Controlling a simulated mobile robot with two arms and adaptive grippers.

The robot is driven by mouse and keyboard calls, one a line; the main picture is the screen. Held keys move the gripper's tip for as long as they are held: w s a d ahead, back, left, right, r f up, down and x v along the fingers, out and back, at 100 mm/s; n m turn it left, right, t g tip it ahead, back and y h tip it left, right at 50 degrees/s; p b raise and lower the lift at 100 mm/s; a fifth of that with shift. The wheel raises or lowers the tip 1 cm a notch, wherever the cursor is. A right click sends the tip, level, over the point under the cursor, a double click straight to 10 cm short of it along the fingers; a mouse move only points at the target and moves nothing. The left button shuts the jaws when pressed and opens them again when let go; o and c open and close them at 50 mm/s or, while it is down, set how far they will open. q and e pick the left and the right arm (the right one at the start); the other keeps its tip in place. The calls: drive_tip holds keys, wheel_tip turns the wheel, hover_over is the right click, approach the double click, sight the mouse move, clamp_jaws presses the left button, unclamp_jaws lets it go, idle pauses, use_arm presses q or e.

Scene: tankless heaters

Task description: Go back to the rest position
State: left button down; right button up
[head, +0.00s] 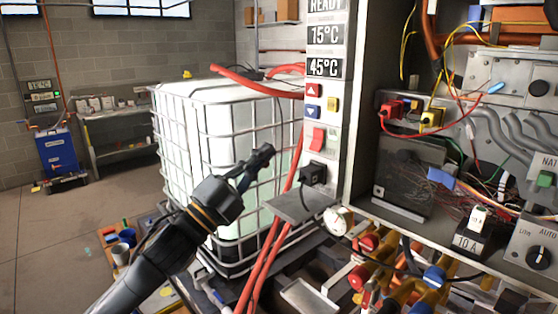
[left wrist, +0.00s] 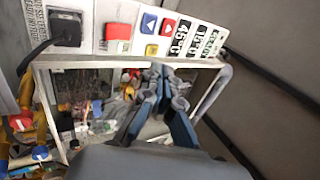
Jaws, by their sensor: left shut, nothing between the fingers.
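My left gripper (head: 260,158) is shut and empty in the head view. It is raised in front of the white caged tank (head: 235,110), left of the heater's control panel (head: 323,100), and apart from the panel. In the left wrist view the fingers of my left gripper (left wrist: 165,75) show close together, below the panel's buttons and displays. The panel shows READY, 15°C and 45°C, with red and blue arrow buttons, a yellow button and a red switch (head: 318,139). A black plug (head: 314,174) sits low on the panel. My right gripper is not in view.
The open heater cabinet with wires and a 10 A breaker (head: 469,243) fills the right side. A small metal shelf (head: 300,206), a gauge (head: 337,220) and colored valves lie below the panel. A blue unit (head: 58,150) stands far left. The floor at left is largely clear.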

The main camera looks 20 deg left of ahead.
use_arm(q)
drive_tip(key=shift+s+a, duration=0.2)
drive_tip(key=shift+s, duration=0.4)
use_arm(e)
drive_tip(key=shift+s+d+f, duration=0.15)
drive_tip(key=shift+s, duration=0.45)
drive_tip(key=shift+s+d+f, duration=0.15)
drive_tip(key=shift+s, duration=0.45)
